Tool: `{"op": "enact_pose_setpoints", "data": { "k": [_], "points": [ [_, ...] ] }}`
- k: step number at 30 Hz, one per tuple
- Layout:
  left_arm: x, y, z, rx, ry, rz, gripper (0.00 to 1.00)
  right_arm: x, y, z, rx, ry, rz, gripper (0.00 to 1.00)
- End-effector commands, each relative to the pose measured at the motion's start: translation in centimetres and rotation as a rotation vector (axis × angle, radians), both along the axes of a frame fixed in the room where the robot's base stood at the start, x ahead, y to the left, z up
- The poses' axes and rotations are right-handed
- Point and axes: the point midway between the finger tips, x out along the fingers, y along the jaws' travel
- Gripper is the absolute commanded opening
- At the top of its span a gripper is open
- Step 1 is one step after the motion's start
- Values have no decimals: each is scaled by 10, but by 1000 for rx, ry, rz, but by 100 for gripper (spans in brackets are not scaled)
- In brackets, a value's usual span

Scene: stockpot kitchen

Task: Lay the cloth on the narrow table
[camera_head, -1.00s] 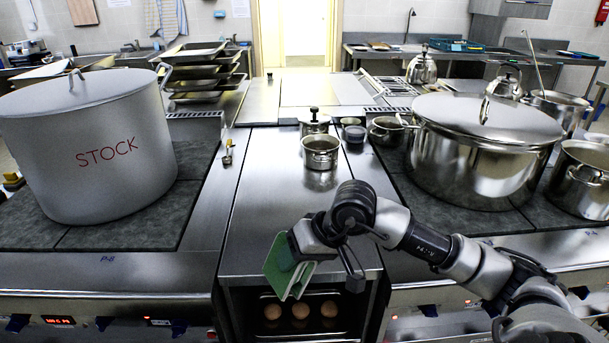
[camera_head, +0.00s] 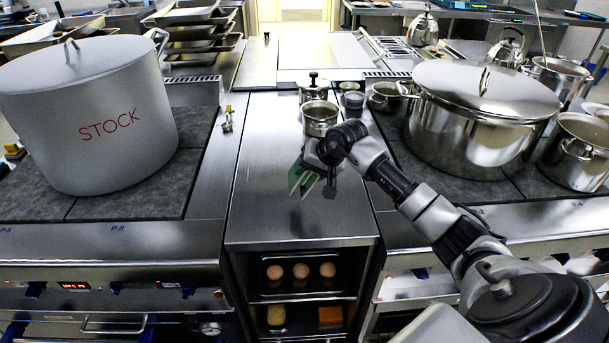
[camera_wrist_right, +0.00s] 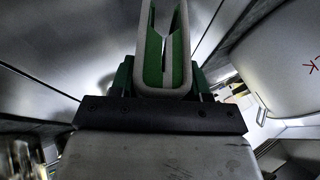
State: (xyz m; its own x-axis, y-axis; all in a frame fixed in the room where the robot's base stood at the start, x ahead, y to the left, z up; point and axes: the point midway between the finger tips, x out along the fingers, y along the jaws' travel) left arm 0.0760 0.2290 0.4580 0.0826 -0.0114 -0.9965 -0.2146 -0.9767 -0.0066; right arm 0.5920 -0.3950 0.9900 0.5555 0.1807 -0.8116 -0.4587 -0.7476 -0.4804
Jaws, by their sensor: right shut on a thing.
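The cloth (camera_head: 297,179) is green with a pale edge. My right gripper (camera_head: 313,179) is shut on it, and the cloth hangs tilted from the fingers. In the wrist view the cloth (camera_wrist_right: 153,62) shows as a green shape with a pale rim. The narrow table (camera_head: 275,212) is the steel top between the two cooking ranges. The cloth is over its middle, in front of the small open pot; I cannot tell whether its lower edge touches the steel. My left gripper is not in view.
A small open pot (camera_head: 320,119) and a lidded pot (camera_head: 312,88) stand behind the gripper. The big stock pot (camera_head: 90,125) is on the left range, a large steel pot (camera_head: 470,145) on the right. The table's front and left are clear. Eggs (camera_head: 300,270) sit on a shelf below.

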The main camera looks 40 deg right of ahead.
Motion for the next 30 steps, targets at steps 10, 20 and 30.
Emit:
{"op": "enact_pose_setpoints", "data": {
  "k": [10, 20, 30],
  "points": [
    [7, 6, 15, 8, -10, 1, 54, 14, 5, -30, 3, 5, 0, 16],
    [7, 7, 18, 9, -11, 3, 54, 15, 4, -50, -1, -2, 0, 16],
    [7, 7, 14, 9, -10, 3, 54, 15, 3, -52, 0, -1, 0, 59]
  ]
}}
